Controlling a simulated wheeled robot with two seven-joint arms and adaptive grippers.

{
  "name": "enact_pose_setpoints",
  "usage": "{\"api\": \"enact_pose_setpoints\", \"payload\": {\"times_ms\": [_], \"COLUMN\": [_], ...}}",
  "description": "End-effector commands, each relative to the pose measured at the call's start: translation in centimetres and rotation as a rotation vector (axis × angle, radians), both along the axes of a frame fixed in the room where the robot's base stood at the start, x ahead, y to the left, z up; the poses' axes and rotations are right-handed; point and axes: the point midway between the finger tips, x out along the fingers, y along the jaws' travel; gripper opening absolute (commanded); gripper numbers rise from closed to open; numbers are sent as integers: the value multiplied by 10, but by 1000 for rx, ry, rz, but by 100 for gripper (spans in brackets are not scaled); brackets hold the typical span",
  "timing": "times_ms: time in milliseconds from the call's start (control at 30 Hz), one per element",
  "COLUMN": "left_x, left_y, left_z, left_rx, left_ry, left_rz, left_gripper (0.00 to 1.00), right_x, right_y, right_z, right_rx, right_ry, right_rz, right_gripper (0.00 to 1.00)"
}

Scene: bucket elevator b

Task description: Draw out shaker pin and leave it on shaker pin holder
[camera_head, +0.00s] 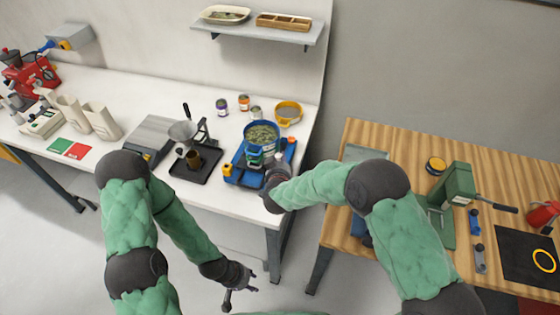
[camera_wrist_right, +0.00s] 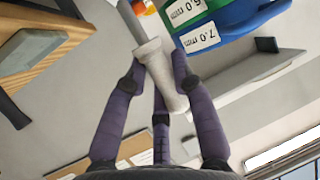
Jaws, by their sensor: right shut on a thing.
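The pin (camera_wrist_right: 156,70), with a pale grey handle and a grey shaft, lies between the purple fingers of my right gripper (camera_wrist_right: 160,82), which is shut on it. In the head view my right gripper (camera_head: 277,168) is at the front right of the blue shaker (camera_head: 235,171), beside its sieve stack (camera_head: 262,133). The handle is mostly hidden there. I cannot tell whether the shaft is still in the shaker. I cannot pick out the pin holder for sure. My left gripper (camera_head: 240,290) is open and empty, low in front of the white bench.
The white bench (camera_head: 225,203) holds a black tray (camera_head: 195,166), a scale (camera_head: 150,137), several small cans and a yellow sieve (camera_head: 288,112). A wooden table (camera_head: 405,150) with a green press (camera_head: 455,190) stands right, across a gap. A shelf (camera_head: 258,32) hangs above.

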Motion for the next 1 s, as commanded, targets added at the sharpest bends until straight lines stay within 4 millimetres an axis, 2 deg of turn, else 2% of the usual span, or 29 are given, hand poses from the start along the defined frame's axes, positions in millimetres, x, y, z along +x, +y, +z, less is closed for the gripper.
{"api": "enact_pose_setpoints", "payload": {"times_ms": [500,1000], "left_x": [0,0], "left_y": [0,0], "left_z": [15,18], "left_rx": [0,0], "left_ry": [0,0], "left_rz": [0,0], "left_gripper": [40,40], "right_x": [0,0], "right_y": [0,0], "right_z": [19,24], "right_rx": [1,0], "right_ry": [-1,-1], "right_rz": [0,0], "right_gripper": [0,0]}}
